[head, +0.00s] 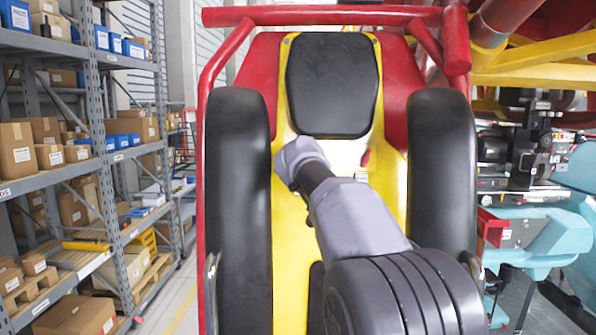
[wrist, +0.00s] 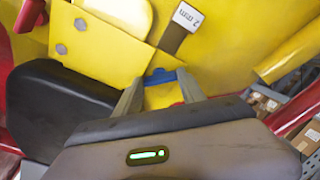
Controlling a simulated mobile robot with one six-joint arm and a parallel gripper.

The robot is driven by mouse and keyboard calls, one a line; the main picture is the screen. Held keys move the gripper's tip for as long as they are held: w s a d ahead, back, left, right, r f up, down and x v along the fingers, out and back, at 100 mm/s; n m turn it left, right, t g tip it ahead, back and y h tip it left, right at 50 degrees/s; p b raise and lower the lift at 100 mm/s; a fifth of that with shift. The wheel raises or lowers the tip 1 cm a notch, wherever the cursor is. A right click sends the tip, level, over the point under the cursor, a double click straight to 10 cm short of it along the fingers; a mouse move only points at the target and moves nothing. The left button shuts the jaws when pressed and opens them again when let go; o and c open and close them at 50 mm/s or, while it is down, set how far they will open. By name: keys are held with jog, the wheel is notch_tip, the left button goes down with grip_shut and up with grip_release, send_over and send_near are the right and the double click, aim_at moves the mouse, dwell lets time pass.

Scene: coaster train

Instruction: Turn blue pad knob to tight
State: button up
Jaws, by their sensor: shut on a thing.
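The blue pad knob (wrist: 158,77) shows in the wrist view as a small blue part between my two grey fingertips. My gripper (wrist: 161,76) is shut on it. Most of the knob is hidden between and behind the fingers, so I cannot tell how far it is turned. A white tag reading "2 mm" (wrist: 187,17) hangs on a dark strip just above it. In the head view my arm reaches to the yellow seat back (head: 285,215), and the arm's end hides the gripper and knob.
A black pad (wrist: 60,100) lies left of my gripper, below a bolted yellow plate (wrist: 95,45). In the head view, black side bolsters (head: 240,200) (head: 441,165) flank my arm, with a black headrest (head: 332,85) above. Red tubes frame the seat. Shelves (head: 75,150) stand left.

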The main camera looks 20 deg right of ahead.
jog(key=shift+a+r+m+h+b, duration=0.1)
jog(key=shift+m+h+b, duration=0.2)
jog(key=shift+m+b, duration=1.6)
jog(key=shift+m+h+b, duration=0.3)
jog(key=shift+m+b, duration=0.9)
jog(key=shift+m, duration=1.4)
jog(key=shift+r, duration=0.1)
jog(key=o, duration=1.1)
jog(key=shift+w, duration=0.1)
jog(key=shift+f, duration=0.2)
